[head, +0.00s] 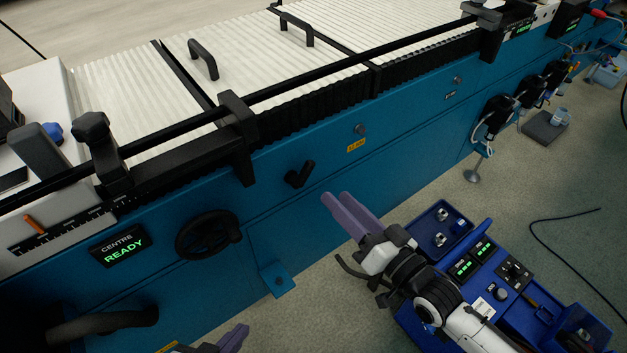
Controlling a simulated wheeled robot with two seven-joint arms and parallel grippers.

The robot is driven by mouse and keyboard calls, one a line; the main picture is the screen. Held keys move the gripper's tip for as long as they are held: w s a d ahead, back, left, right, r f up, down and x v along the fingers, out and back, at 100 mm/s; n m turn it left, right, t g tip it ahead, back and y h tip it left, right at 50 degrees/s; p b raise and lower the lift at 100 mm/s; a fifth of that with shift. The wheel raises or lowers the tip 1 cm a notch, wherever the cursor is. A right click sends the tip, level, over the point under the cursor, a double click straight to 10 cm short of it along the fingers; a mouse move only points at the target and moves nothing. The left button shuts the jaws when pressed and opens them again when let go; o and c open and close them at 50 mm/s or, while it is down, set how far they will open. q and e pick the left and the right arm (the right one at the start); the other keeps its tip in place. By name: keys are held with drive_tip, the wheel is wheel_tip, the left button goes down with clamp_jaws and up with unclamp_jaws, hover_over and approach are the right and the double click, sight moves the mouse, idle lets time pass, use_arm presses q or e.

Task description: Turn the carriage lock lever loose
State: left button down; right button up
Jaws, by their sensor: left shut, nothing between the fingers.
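A short black angled lever (300,174) sticks out of the blue front panel of the welder, near the middle of the head view. No label on it can be read, and I cannot tell whether it is tight or loose. My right gripper (335,197) is just right of and slightly below the lever in the picture, apart from it. Its purple fingers lie side by side, shut and empty. My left gripper (240,332) is at the bottom edge, partly cut off, shut and empty, well below the lever.
A black handwheel (208,234) sits left of the lever, beside a display (120,246) reading CENTRE READY. A black bracket (238,140) with a long rail is above. A blue control cart (405,322) stands at the lower right. The floor between cart and welder is clear.

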sight(310, 171)
drive_tip(key=b+x, duration=0.1)
drive_tip(key=x, duration=0.8)
drive_tip(key=shift+w+a, duration=0.25)
drive_tip(key=shift+w, duration=0.05)
clamp_jaws()
